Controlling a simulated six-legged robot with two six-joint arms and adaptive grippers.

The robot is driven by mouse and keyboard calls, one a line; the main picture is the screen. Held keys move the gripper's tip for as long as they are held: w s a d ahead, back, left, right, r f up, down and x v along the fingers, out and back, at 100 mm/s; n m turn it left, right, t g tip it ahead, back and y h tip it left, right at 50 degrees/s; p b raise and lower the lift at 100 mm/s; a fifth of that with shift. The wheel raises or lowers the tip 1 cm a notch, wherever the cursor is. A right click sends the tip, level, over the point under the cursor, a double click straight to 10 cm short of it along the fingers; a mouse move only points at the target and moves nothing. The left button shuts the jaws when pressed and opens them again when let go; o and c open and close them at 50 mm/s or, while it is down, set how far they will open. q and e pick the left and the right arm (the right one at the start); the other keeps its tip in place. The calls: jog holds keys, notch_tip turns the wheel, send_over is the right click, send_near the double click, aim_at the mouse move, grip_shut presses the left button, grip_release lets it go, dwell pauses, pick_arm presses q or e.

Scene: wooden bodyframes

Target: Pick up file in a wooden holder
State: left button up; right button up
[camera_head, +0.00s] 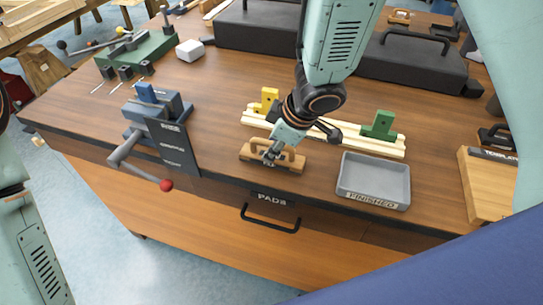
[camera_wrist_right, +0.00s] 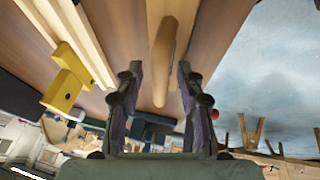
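A wooden holder with a raised handle (camera_head: 292,164) lies near the front edge of the bench; I cannot make out the file itself. My right gripper (camera_head: 271,155) is down at the holder's handle in the head view. In the right wrist view the rounded wooden handle (camera_wrist_right: 166,55) shows between the two dark fingers of the same gripper (camera_wrist_right: 158,80). The fingers are apart, with gaps seen beside the handle. Part of my left arm shows at the left edge, but its gripper is out of view.
A grey "FINISHED" tray (camera_head: 374,178) stands right of the holder. Behind it lie pale wooden strips (camera_head: 345,138) with a yellow block (camera_head: 268,100) and a green block (camera_head: 380,124). A blue-grey vise (camera_head: 160,110) with a red-knobbed lever stands left. A wooden template board (camera_head: 485,185) is far right.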

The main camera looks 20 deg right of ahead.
jog(key=shift+d, duration=0.2)
jog(key=c, duration=0.3)
jog(key=shift+s+a+r, duration=0.1)
jog(key=shift+s+a, duration=0.15)
grip_shut()
jog(key=shift+w+d, duration=0.2)
jog(key=shift+w, duration=0.05)
jog(key=shift+s+a, duration=0.1)
jog(key=shift+r+p, duration=0.35)
jog(key=shift+r, duration=0.05)
notch_tip(320, 180, up, 9)
jog(key=p, duration=0.6)
jog(key=shift+f, duration=0.1)
jog(key=shift+p, duration=0.3)
